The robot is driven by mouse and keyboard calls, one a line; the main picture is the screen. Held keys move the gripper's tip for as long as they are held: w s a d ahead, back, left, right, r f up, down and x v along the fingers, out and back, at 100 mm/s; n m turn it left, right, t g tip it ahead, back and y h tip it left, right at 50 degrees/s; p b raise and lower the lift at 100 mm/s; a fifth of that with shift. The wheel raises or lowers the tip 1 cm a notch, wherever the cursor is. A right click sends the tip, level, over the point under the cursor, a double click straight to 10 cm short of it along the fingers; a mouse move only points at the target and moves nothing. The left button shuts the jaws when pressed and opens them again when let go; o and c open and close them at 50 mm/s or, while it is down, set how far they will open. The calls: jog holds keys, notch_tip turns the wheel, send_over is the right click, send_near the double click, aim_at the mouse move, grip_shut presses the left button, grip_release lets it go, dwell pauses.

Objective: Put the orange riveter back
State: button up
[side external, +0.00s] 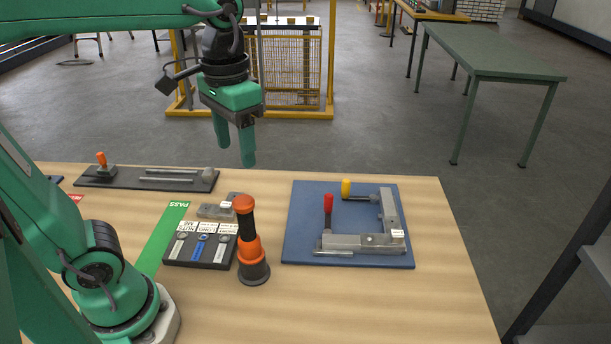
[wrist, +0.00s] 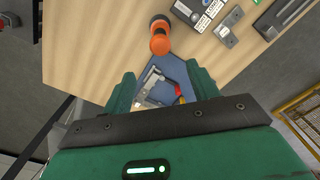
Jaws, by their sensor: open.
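The orange riveter (side external: 249,247), with an orange knob on top, a black grip and an orange collar, stands upright in a dark round base (side external: 254,273) near the table's middle. I cannot tell whether the base is a separate holder. The riveter also shows at the top of the wrist view (wrist: 159,42), seen from above. My gripper (side external: 235,153) is open and empty, with its fingers pointing down. It hangs well above the table, higher than the riveter and apart from it. Both fingers show in the wrist view (wrist: 162,88), with the riveter beyond them.
A blue board (side external: 300,225) to the right carries a grey metal frame corner (side external: 392,215) and clamps with red (side external: 328,202) and yellow handles. A black labelled tray (side external: 200,252) lies just left of the riveter. A dark board (side external: 120,180) with rods lies back left. The table's front right is clear.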

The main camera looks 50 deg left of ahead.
jog(key=s+a+f+t, duration=0.3)
jog(key=f+t, duration=0.2)
jog(key=shift+s+f+t, duration=0.15)
jog(key=shift+f+t, duration=0.1)
jog(key=shift+t, duration=0.05)
dwell(0.4)
jog(key=shift+a, duration=0.1)
dwell(1.1)
